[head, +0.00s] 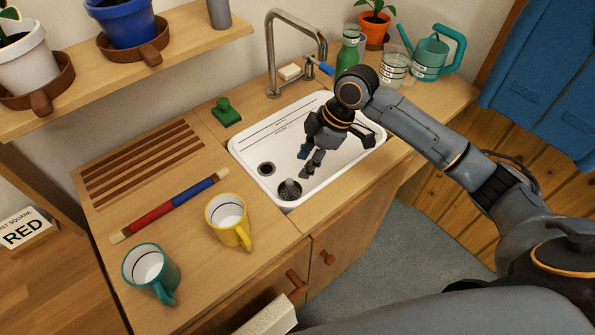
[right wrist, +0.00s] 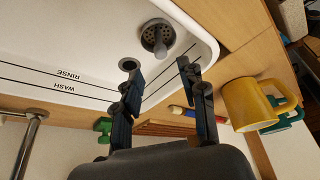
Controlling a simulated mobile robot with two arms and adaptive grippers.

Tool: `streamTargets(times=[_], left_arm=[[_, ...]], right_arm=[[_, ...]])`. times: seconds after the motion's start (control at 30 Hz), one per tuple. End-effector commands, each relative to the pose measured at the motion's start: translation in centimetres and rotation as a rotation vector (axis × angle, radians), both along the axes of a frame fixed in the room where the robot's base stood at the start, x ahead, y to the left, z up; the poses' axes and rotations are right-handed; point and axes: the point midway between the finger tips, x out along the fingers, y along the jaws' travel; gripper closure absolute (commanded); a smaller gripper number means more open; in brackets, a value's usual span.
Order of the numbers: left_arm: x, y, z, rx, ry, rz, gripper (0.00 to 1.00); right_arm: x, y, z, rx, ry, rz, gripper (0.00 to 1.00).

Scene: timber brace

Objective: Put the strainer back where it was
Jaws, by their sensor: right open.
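The strainer (head: 290,189) is a dark grey perforated disc with an upright grey knob, at the near corner of the white sink basin (head: 247,148). It also shows in the right wrist view (right wrist: 158,38). A small round hole with a grey rim (head: 266,168) is beside it in the basin floor, apart from it. I cannot tell whether the strainer sits in an opening or on the floor. My right gripper (head: 309,160) is open and empty above the basin; its two fingers (right wrist: 160,80) are apart, with the strainer beyond them. My left gripper is not in view.
A tap (head: 273,60) rises behind the basin. A green scrubber (head: 226,112), red-blue rod (head: 170,205), yellow mug (head: 228,218) and teal mug (head: 150,270) are on the left counter. A green bottle (head: 348,55), glasses (head: 394,68) and watering can (head: 430,57) stand behind my right arm.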

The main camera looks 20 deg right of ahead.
Motion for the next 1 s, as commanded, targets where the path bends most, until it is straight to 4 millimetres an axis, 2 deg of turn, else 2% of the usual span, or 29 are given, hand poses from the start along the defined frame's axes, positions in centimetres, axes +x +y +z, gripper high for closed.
streamTargets(times=[0.1, 0.23, 1.0], left_arm=[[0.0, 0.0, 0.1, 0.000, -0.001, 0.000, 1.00], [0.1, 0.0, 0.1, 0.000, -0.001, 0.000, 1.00], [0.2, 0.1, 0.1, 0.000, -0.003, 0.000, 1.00]], right_arm=[[-0.1, -0.7, 1.6, 0.000, -0.001, -0.001, 0.59], [-0.3, -1.0, 2.4, -0.001, 0.002, -0.001, 0.59], [-0.3, -1.0, 2.6, 0.000, 0.001, -0.001, 0.59]])
